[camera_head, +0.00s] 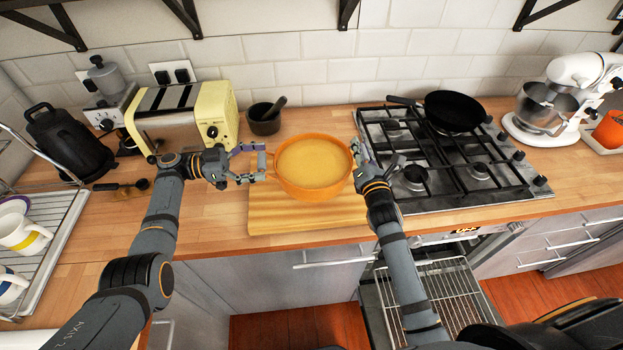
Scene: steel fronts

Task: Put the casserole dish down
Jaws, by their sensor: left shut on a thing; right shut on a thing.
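The casserole dish (312,167) is a round orange pot with yellowish contents, in the middle of the view. It appears level, over or on a wooden board (262,216) on the counter; I cannot tell whether its base touches the board. My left gripper (264,163) is shut on the dish's left side. My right gripper (357,153) is shut on its right side. The underside of the dish is hidden.
A gas hob (455,165) with a black pan (452,110) lies right of the dish. A yellow toaster (183,118) and a mortar (263,120) stand behind left. Below, the oven is open with its rack (430,290) showing. Bare counter (225,225) lies left of the board.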

